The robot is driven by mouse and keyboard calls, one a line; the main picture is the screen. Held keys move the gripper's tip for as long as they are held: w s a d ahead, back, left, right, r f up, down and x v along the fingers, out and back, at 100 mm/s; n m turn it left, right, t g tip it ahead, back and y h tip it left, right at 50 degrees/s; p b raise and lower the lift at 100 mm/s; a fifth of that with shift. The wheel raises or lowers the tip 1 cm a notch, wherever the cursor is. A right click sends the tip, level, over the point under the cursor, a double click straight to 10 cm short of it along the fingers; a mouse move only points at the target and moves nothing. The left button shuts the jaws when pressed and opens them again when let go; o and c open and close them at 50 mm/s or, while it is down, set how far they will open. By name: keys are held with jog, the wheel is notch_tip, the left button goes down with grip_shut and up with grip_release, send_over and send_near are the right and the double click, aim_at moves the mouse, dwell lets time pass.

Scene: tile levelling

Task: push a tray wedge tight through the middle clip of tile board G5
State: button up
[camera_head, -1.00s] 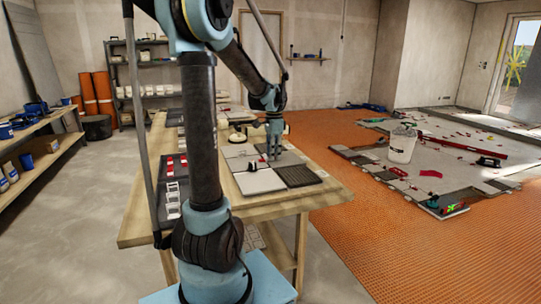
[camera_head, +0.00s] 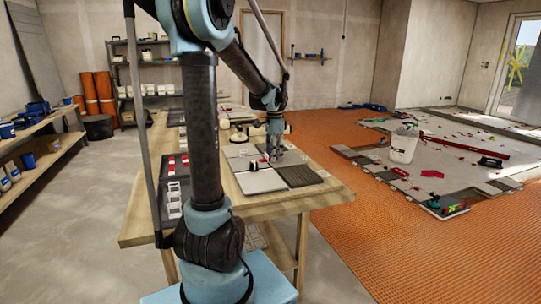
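The tile board (camera_head: 262,183) lies on the wooden workbench, with light grey tiles at left and a dark ribbed tile (camera_head: 298,175) at front right. My gripper (camera_head: 274,158) points down over the board near the joint between tiles. A small red spot (camera_head: 267,157) shows beside its fingertips; it may be a wedge, but I cannot tell whether it is held. The fingers are too small to tell open from shut. The clips, including the middle one, are not clear. Red wedges (camera_head: 177,164) lie in a dark tray (camera_head: 160,190) left of the board, with white pieces (camera_head: 173,203) in front of them.
A small black-and-white object (camera_head: 253,169) sits on the board's light tile. A cream-coloured item (camera_head: 239,137) stands behind the board. The workbench (camera_head: 230,212) is bare along its front edge. A white bucket (camera_head: 403,146) stands on the floor area at right.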

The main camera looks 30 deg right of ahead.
notch_tip(320, 180, up, 12)
dwell(0.7)
